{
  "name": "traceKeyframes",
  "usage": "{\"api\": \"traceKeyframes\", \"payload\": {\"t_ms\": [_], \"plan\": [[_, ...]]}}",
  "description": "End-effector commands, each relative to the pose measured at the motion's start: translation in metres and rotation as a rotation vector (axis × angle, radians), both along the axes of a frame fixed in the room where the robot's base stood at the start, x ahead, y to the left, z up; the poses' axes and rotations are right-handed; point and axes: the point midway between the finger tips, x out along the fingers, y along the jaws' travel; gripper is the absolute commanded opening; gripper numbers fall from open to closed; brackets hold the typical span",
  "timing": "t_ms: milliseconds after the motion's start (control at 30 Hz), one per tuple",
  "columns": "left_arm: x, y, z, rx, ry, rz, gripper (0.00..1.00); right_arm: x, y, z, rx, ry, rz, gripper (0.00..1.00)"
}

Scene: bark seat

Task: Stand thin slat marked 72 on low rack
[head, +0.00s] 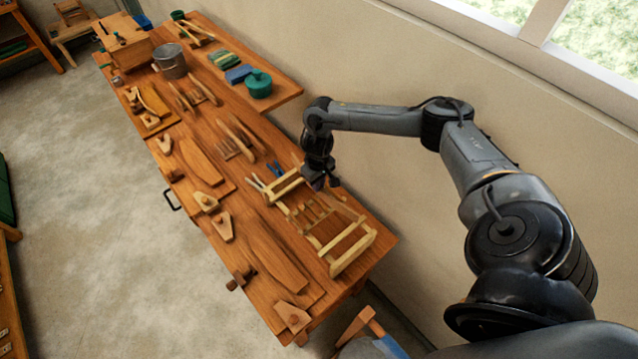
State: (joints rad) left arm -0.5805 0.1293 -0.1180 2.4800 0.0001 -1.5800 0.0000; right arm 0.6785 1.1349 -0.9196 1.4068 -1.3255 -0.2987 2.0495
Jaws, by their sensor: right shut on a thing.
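The low rack (352,252) is a pale wooden frame on the right part of the long workbench, with rails at both ends and several thin slats (308,212) between them. My right gripper (321,184) is over the rack's far end, pointing down, and is shut on a thin wooden slat (343,205). The arm hides much of the grip, and I cannot read the number 72 on any slat. I cannot tell whether the held piece touches the rack. My left gripper is out of view.
The workbench (240,190) carries curved boards (272,258), wooden clamps or blocks (222,226), and blue-handled tools (275,170) close to the rack. A metal bucket (170,60) and a green pot (258,84) stand farther back. A wall runs along the right side.

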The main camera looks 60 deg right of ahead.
Motion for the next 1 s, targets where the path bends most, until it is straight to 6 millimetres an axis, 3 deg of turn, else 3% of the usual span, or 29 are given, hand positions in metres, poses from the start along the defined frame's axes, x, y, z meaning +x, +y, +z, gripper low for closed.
{"api": "traceKeyframes", "payload": {"t_ms": [233,600,1000], "plan": [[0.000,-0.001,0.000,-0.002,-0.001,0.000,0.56,0.000,0.001,-0.019,0.000,0.001,0.001,0.00],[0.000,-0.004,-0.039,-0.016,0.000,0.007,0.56,0.000,0.000,-0.060,-0.001,-0.001,0.001,0.00],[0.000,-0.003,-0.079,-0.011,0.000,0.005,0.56,0.000,-0.001,-0.090,-0.001,-0.001,0.000,0.00]]}}
